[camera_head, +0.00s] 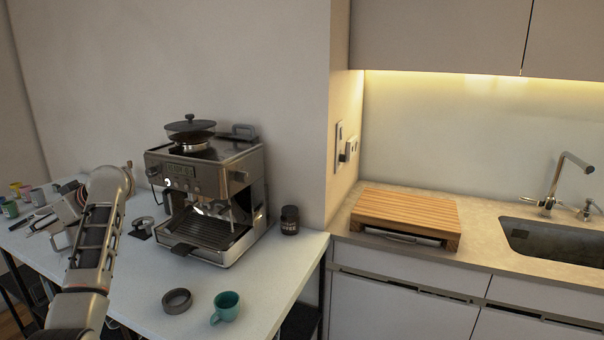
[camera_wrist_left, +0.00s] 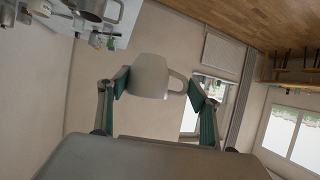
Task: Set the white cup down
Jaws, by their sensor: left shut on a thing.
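The white cup (camera_wrist_left: 150,76) is between the fingers of my left gripper (camera_wrist_left: 158,89) in the left wrist view, its handle towards the right finger. The gripper is shut on it. The cup is in the air, with wall behind it and no surface touching it in that view. In the head view my left arm reaches over the left part of the white table (camera_head: 255,275), left of the coffee machine. There the arm hides the fingers, and I cannot make out the held cup. My right gripper is in neither view.
The coffee machine (camera_head: 205,190) stands at the table's back. A dark jar (camera_head: 289,220), a dark ring (camera_head: 177,300) and a teal cup (camera_head: 227,306) are near it. Several small cups and metal items crowd the left. The table's front right is mostly clear. A wooden board (camera_head: 405,208) lies on the counter.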

